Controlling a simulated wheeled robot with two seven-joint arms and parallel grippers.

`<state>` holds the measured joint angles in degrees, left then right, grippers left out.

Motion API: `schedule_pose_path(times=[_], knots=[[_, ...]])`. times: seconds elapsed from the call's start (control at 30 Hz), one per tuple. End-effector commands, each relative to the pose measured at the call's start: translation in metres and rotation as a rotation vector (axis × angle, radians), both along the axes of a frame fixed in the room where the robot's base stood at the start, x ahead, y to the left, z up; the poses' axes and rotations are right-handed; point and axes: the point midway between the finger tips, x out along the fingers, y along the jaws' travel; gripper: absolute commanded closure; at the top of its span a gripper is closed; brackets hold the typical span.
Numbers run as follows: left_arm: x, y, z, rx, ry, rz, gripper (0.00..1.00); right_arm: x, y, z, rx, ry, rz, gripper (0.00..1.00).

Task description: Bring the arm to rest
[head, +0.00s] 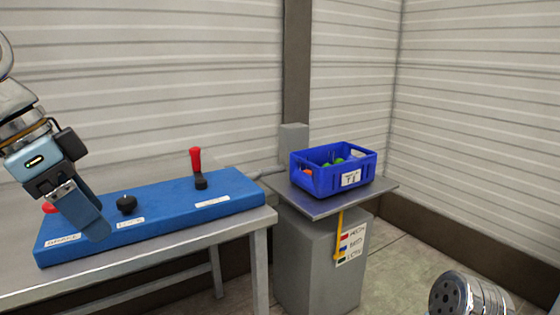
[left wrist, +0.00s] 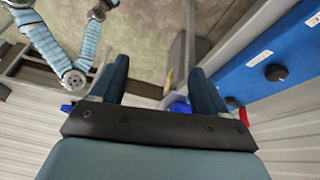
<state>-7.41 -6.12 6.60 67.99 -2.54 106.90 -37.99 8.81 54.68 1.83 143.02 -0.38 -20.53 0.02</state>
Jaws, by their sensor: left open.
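My left gripper (head: 92,222) hangs over the left part of a blue control panel (head: 232,188) in the head view, pointing down and to the right. In the left wrist view its two fingers (left wrist: 160,80) stand apart with nothing between them. The panel carries a black knob (head: 127,204) and an upright red-handled lever (head: 196,162). Another red part (head: 48,207) is partly hidden behind the gripper. The black knob (left wrist: 275,72) also shows in the left wrist view, off to the right of the fingers. I cannot tell whether the gripper touches the panel.
The panel lies on a grey metal table (head: 245,222). To its right, a blue crate (head: 325,182) with green and orange items stands on a plate over a grey pedestal (head: 322,258). Ribbed walls close the back.

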Motion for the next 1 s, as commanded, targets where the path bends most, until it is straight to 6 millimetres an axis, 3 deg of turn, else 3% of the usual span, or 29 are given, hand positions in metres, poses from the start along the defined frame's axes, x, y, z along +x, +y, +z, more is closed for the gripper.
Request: schedule_pose_path(times=[0.37, 0.47, 0.67, 0.77, 0.87, 1.0], knots=[[0.05, -0.016, -0.044, -0.013, 0.035, 0.054, 0.25, 0.0, 0.0, 0.0, 0.0, 0.0, 0.0, 0.15], [0.068, -0.023, -0.063, -0.019, 0.049, 0.075, 0.25, 0.0, 0.0, 0.0, 0.0, 0.0, 0.0, 0.15], [0.113, -0.041, -0.126, -0.036, 0.092, 0.141, 0.25, 0.0, 0.0, 0.0, 0.0, 0.0, 0.0, 0.15], [0.138, -0.053, -0.173, -0.047, 0.122, 0.187, 0.25, 0.0, 0.0, 0.0, 0.0, 0.0, 0.0, 0.15], [0.16, -0.068, -0.239, -0.062, 0.164, 0.25, 0.25, 0.0, 0.0, 0.0, 0.0, 0.0, 0.0, 0.15], [0.172, -0.089, -0.352, -0.086, 0.233, 0.363, 0.25, 0.0, 0.0, 0.0, 0.0, 0.0, 0.0, 0.15]])
